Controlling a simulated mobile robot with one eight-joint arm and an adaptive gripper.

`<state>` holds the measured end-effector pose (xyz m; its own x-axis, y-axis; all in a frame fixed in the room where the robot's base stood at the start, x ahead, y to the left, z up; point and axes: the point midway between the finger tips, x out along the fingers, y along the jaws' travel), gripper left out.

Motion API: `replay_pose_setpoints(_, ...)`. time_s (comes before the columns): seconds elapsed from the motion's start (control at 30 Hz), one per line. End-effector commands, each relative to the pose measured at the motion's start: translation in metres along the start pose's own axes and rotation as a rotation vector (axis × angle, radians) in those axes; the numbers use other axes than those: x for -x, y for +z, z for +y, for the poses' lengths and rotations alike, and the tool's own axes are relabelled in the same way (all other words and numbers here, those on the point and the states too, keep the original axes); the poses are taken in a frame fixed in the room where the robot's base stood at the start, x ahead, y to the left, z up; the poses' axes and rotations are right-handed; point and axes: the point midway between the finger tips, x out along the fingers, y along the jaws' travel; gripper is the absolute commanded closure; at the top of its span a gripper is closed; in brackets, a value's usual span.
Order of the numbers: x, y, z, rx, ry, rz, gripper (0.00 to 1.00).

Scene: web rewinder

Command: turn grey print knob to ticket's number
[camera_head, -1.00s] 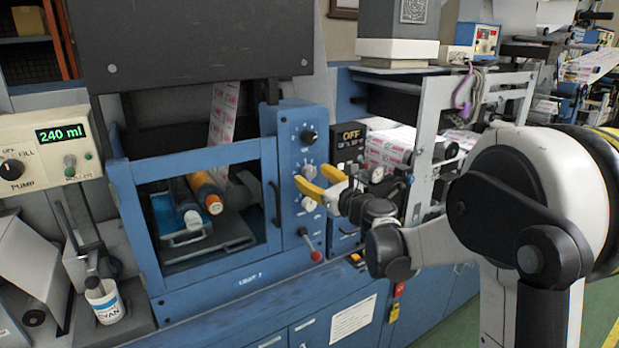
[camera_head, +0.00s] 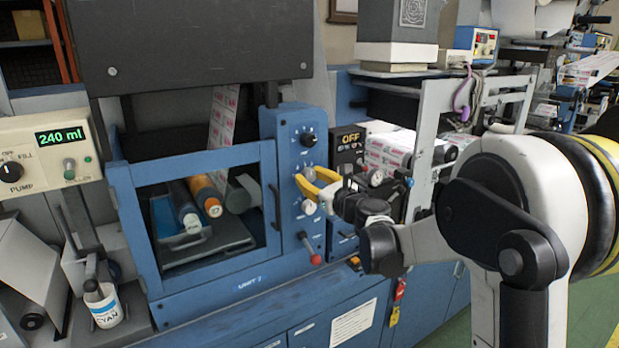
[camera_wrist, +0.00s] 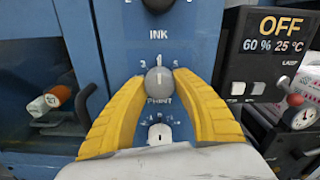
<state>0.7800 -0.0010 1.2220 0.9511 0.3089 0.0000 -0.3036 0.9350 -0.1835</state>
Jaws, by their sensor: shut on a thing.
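The grey print knob (camera_wrist: 159,80) sits on the blue panel, above the PRINT label in the wrist view. Its white mark points roughly straight up. The figures 3 and 5 show to its upper left and upper right; the figure between them is hard to read. My gripper (camera_wrist: 159,84) is shut on the knob, one yellow finger on each side. In the head view my gripper (camera_head: 309,183) reaches the panel from the right, at the grey knob (camera_head: 310,174). A white paper (camera_head: 353,321) on the cabinet front may be the ticket; its text is too small to read.
A black knob (camera_head: 308,139) is above the grey one and a white knob (camera_head: 309,207) below. A red-tipped lever (camera_head: 314,259) stands lower on the panel. A black display box (camera_wrist: 270,55) reading OFF is close on the right.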

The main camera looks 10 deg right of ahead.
Motion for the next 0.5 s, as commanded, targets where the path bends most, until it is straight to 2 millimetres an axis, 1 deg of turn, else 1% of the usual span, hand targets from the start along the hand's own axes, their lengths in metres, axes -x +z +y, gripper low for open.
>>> replay_pose_setpoints(0.27,-0.0005,0.0006,-0.0006,0.107,0.000,0.000,0.97)
replay_pose_setpoints(0.5,-0.0006,0.0008,-0.0013,0.305,0.000,0.000,0.97)
